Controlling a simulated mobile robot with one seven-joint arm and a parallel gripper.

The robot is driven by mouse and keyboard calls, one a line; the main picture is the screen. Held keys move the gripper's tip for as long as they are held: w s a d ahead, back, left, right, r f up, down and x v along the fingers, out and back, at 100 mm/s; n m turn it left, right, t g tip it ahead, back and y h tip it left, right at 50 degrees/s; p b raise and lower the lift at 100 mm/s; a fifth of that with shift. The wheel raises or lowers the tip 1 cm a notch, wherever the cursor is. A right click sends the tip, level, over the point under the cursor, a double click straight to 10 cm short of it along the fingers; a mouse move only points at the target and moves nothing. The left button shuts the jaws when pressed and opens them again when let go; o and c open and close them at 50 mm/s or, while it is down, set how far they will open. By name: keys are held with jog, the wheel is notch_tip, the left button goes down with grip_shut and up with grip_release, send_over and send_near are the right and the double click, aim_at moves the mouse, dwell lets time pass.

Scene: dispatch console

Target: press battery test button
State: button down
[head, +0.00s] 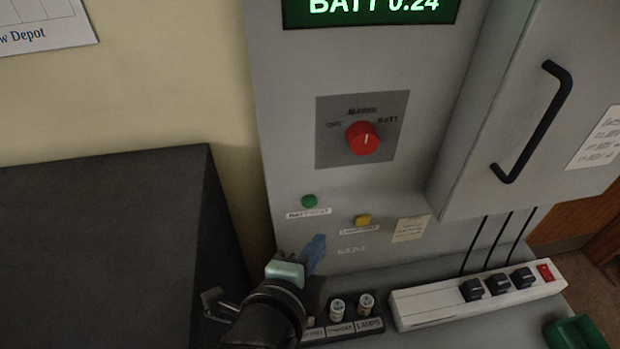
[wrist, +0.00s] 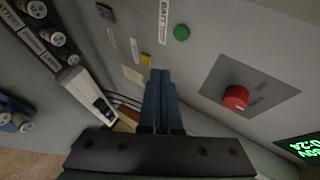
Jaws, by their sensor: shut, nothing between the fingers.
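The green battery test button (head: 309,201) sits on the grey console panel above a label that is hard to read in the head view. It also shows in the wrist view (wrist: 181,32), near the top, beside a label starting "BATT". My gripper (head: 317,243) is shut and empty, its blue fingers below the green button in the head view and apart from it. In the wrist view the shut fingers (wrist: 160,74) point toward the panel, with the green button beyond and a little right of their tips. The green display (head: 370,8) reads "BATT 0.24".
A yellow button (head: 363,220) is right of the green one. A red knob (head: 363,138) sits above. A grey cabinet door with a black handle (head: 532,122) juts out at right. A power strip (head: 480,293) and lamp holders (head: 337,309) lie below. A dark box (head: 105,245) stands left.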

aim_at(310, 202)
jog(key=shift+s+d+f+m+g+p, duration=0.15)
jog(key=shift+s+f+m+g+p, duration=0.2)
jog(key=shift+s+f+m+g, duration=0.65)
jog(key=shift+t, duration=0.3)
jog(key=w+a, duration=0.1)
jog(key=w, duration=0.7)
jog(key=shift+w+a, duration=0.25)
jog(key=shift+a, duration=0.1)
dwell(1.1)
jog(key=shift+w, duration=0.4)
